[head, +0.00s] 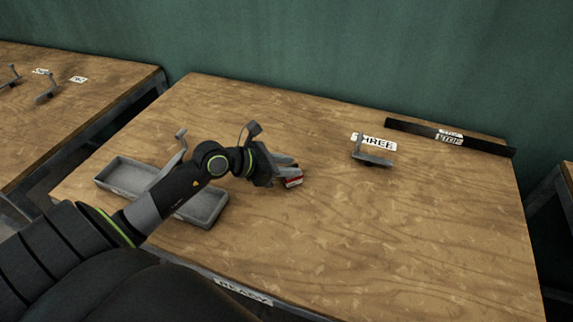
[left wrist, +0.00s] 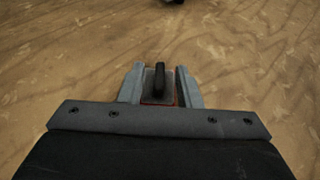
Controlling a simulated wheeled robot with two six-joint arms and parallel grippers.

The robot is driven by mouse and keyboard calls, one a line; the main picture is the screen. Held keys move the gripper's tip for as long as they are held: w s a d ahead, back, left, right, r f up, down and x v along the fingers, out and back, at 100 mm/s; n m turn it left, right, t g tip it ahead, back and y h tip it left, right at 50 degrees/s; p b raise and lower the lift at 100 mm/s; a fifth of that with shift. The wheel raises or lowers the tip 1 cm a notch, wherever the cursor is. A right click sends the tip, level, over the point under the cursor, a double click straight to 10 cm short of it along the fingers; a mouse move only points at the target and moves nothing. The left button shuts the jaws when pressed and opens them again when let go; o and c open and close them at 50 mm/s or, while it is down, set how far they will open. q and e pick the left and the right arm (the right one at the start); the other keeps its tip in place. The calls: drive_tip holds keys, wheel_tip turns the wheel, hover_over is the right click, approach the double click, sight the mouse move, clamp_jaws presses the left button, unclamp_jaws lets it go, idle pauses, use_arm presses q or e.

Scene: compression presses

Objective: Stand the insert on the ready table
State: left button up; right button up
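The insert (head: 294,182) is a small block with red and pale faces at the tip of my left gripper (head: 284,172), over the middle of the ready table (head: 330,240). In the left wrist view the insert (left wrist: 158,88) shows a dark upright post and a thin red edge between the two grey fingers (left wrist: 159,87). The fingers appear closed on its sides. I cannot tell whether its underside touches the wood. The ready table carries a READY label (head: 243,291) on its front edge. My right gripper is not in view.
A grey tray (head: 122,177) lies at the table's left, partly behind my left arm. A grey bracket (head: 374,160) stands by the THREE label (head: 374,142). A dark bar (head: 480,144) lies at the back right. The front right is clear. Another table (head: 60,110) is at left.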

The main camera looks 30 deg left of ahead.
use_arm(q)
drive_tip(key=shift+r, duration=0.1)
drive_tip(key=shift+s+a, duration=0.1)
drive_tip(key=p+v, duration=0.1)
drive_tip(key=v, duration=1)
drive_tip(key=shift+s+a+r+p, duration=0.2)
drive_tip(key=shift+s+r+p, duration=0.1)
drive_tip(key=shift+p, duration=0.1)
drive_tip(key=shift+f, duration=0.15)
idle(0.3)
